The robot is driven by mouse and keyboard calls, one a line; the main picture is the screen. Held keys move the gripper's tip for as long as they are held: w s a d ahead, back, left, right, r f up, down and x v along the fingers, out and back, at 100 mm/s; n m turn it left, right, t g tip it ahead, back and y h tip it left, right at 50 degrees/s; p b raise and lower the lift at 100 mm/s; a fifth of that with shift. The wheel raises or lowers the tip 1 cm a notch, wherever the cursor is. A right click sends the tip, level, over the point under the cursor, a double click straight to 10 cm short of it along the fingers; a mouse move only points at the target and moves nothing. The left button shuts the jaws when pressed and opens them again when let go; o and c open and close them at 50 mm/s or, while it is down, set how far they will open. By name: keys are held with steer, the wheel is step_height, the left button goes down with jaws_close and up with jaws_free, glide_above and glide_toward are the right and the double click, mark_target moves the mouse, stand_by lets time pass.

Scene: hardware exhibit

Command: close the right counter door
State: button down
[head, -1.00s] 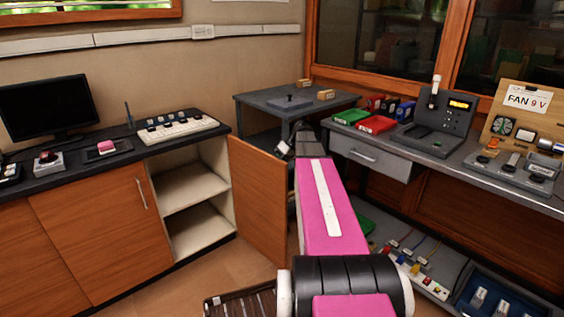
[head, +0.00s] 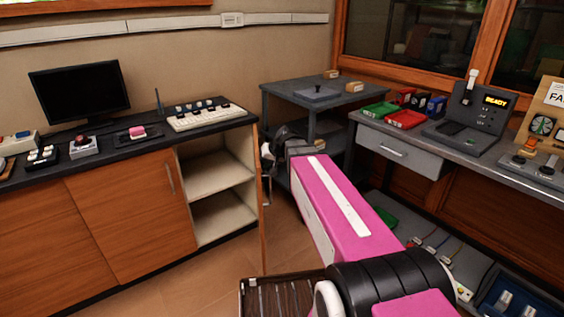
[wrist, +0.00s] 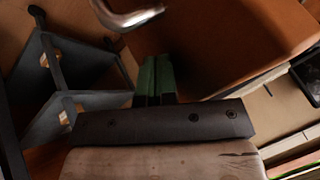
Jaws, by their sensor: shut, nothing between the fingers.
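The right counter door (head: 262,235) stands open from the right end of the wooden counter and shows nearly edge-on in the head view. The cabinet opening (head: 215,190) beside it is uncovered. In the wrist view an orange-brown panel (wrist: 225,40), seemingly this door, fills the upper right, with a metal handle (wrist: 125,18) at the top. My gripper (head: 268,152) is by the upper part of the door, on its right side. Its dark green fingers (wrist: 154,75) are together and empty, close to the panel; I cannot tell whether they touch it.
The cabinet has pale shelves (head: 222,215). The closed left counter door (head: 130,215) is beside it. A keyboard-like panel (head: 205,113) and a monitor (head: 80,90) stand on the counter. A grey side table (head: 290,95) is behind my arm, and a grey workbench (head: 480,165) is at right.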

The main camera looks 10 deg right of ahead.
steer(key=w+a+m, duration=0.1)
steer(key=w+a, duration=0.3)
steer(key=a, duration=0.5)
steer(key=w+a+m+t+h, duration=0.1)
steer(key=w+a, duration=0.4)
steer(key=a, duration=0.5)
steer(key=w+a+m+t+h, duration=0.1)
steer(key=w+a+m, duration=0.2)
steer(key=a, duration=0.6)
steer(key=shift+w+a, duration=0.2)
steer(key=shift+w, duration=0.5)
